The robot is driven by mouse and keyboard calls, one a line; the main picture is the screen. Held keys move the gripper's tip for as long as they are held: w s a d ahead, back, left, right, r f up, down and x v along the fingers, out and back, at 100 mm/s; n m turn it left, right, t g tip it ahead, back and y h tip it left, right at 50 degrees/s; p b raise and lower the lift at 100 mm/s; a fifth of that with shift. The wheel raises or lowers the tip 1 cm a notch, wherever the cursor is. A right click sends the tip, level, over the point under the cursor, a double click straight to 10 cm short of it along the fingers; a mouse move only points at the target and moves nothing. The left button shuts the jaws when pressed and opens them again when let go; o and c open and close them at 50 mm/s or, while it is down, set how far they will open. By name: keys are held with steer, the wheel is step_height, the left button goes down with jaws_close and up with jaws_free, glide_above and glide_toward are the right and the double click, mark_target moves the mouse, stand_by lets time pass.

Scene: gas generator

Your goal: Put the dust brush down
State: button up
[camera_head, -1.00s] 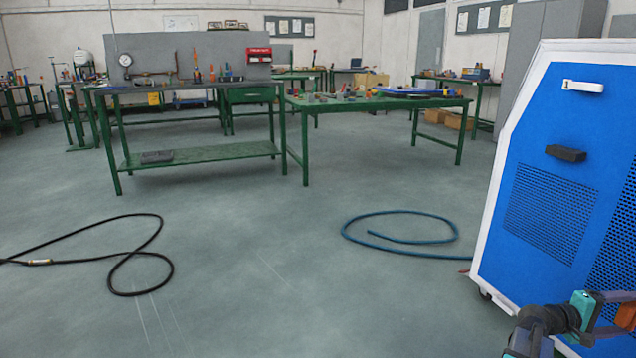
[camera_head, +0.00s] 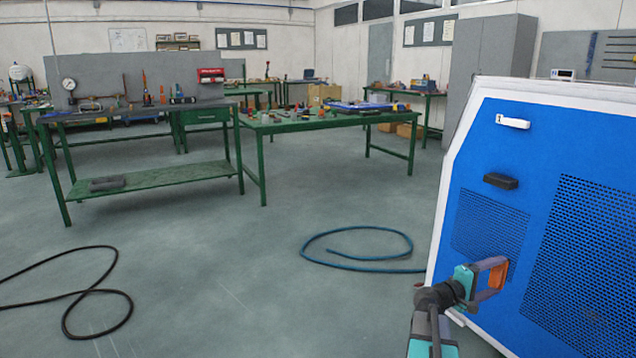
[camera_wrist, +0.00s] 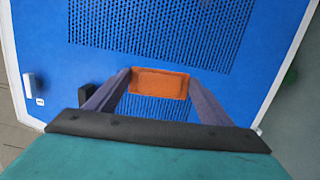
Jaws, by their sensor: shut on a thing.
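My gripper (camera_head: 491,279) is at the lower right in the head view, in front of the blue panel. It is shut on an orange-brown block, which I take to be the dust brush (camera_head: 498,275). In the wrist view the dust brush (camera_wrist: 160,82) sits between the two grey fingers, with its broad face toward the camera. The blue perforated panel lies beyond it; I cannot tell whether the brush touches the panel. No bristles show.
The blue generator housing (camera_head: 560,230) with a white handle (camera_head: 513,122) and a black handle (camera_head: 500,181) fills the right. A blue hose (camera_head: 360,262) and a black hose (camera_head: 100,290) lie on the floor. Green workbenches (camera_head: 300,122) stand further back, with clear floor before them.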

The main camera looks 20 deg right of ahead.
steer(key=w+a+r+n+t+y+p, duration=0.1)
steer(key=w+a+r+n+t+p, duration=0.15)
steer(key=w+a+r+p, duration=0.75)
steer(key=w+a+r+n+t+p, duration=0.2)
steer(key=w+a+r+t+p, duration=0.35)
steer(key=a, duration=0.75)
steer(key=w+a+r+n+t+y+p, duration=0.1)
steer(key=w+a+r+n+p, duration=0.1)
steer(key=w+a+r+p, duration=0.65)
steer(key=w+a+r+n+t+y+p, duration=0.1)
steer(key=a+r+p, duration=0.35)
steer(key=a, duration=0.35)
steer(key=a+r+t+p, duration=0.2)
steer(key=a+r+p, duration=0.1)
steer(key=a+p, duration=0.35)
steer(key=w+a+r+n+t+y+p, duration=0.1)
steer(key=a+r+p, duration=0.25)
steer(key=a, duration=0.45)
steer(key=s+a+r+p, duration=0.6)
steer(key=a+r+p, duration=0.2)
steer(key=a+p, duration=0.1)
steer(key=shift+s+a+r+g, duration=0.2)
steer(key=shift+a+g, duration=0.1)
steer(key=shift+g, duration=0.1)
steer(key=shift+f, duration=0.1)
